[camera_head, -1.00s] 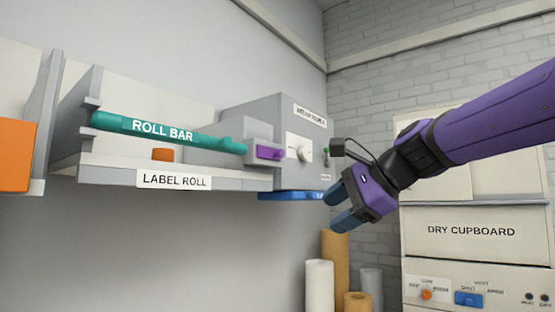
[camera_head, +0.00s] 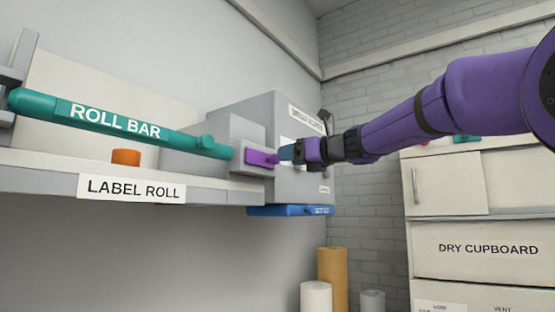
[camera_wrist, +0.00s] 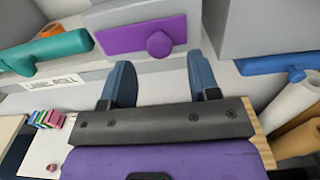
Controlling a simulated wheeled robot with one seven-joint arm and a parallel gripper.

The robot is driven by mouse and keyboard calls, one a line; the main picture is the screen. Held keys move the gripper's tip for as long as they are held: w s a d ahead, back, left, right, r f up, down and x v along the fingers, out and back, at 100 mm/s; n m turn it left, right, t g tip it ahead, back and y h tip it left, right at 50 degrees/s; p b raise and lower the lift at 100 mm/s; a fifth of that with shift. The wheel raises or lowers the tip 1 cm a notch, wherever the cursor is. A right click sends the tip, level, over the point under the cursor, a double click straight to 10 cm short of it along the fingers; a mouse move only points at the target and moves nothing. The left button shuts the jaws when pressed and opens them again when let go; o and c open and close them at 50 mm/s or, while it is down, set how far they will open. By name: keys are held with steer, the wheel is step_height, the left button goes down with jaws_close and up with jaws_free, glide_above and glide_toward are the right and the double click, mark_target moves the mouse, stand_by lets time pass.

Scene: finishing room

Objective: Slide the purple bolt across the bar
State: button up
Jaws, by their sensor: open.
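The purple bolt (camera_head: 260,158) is mounted on a grey block (camera_head: 240,143) at the right end of the teal roll bar (camera_head: 175,138). In the wrist view the bolt (camera_wrist: 140,36) is a purple plate with a round knob, ahead of my fingers. The bar's end (camera_wrist: 60,48) lies left of the bolt, with a gap between them. My gripper (camera_head: 285,153) is just right of the bolt in the head view. In the wrist view its blue fingers (camera_wrist: 160,82) are spread apart with nothing between them.
The shelf (camera_head: 45,163) below the bar carries a LABEL ROLL sign (camera_head: 131,188) and an orange roll (camera_head: 126,157). A grey box (camera_head: 285,185) stands behind the bolt. A blue handle (camera_head: 290,211) sits below it. Paper rolls (camera_head: 332,275) and the dry cupboard (camera_head: 480,245) are lower right.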

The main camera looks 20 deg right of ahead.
mark_target(253, 155)
steer(key=shift+x, duration=2.3)
jaws_close()
steer(key=shift+s+a, duration=0.85)
steer(key=shift+a, duration=0.35)
steer(key=shift+s+a, duration=0.85)
steer(key=shift+a, duration=0.35)
jaws_free()
steer(key=shift+s+a, duration=0.1)
steer(key=shift+a, duration=0.05)
